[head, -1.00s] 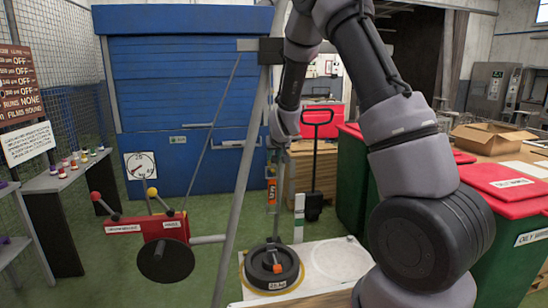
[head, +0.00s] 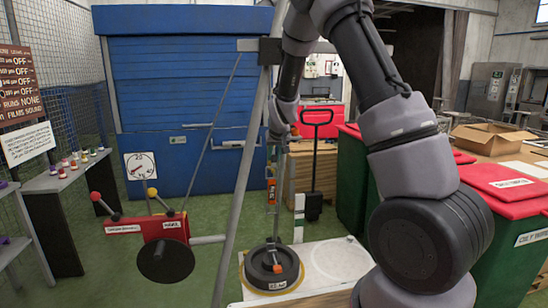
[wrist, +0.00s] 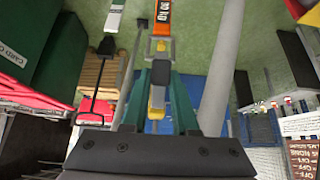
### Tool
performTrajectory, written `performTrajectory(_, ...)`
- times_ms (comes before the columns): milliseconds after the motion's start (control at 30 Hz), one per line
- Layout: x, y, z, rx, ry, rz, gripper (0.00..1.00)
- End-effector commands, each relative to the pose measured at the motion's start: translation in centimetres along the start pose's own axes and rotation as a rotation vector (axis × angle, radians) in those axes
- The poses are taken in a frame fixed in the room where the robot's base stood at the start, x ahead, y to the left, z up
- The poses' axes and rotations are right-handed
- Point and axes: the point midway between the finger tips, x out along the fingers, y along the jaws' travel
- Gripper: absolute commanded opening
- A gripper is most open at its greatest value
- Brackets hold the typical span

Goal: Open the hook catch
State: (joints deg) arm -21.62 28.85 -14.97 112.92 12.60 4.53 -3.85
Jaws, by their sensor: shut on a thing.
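My gripper (wrist: 160,100) shows in the wrist view as two dark green fingers closed around a narrow yellow and grey piece (wrist: 157,97), which looks like the hook catch. In the head view my gripper (head: 277,142) is above the hanging scale, and its fingers are too small to see clearly. The orange strip marked in kg (wrist: 162,18) lies beyond the fingertips in the wrist view; in the head view the orange scale body (head: 272,190) hangs upright below my gripper. Whether the catch is open cannot be seen.
A black disc weight (head: 258,262) lies on a pale platform (head: 320,284) below the scale. A slanted grey pole (head: 240,190) stands close to the left of my gripper. A red lever box (head: 136,226) is at left. Green bins with red lids (head: 505,178) stand at right.

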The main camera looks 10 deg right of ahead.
Motion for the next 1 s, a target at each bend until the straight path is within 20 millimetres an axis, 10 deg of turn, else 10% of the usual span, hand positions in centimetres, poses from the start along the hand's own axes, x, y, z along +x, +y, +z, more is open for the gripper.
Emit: performTrajectory(1000, -2.2, 0.1, -1.2, 0.001, -0.62, 0.0, 0.0)
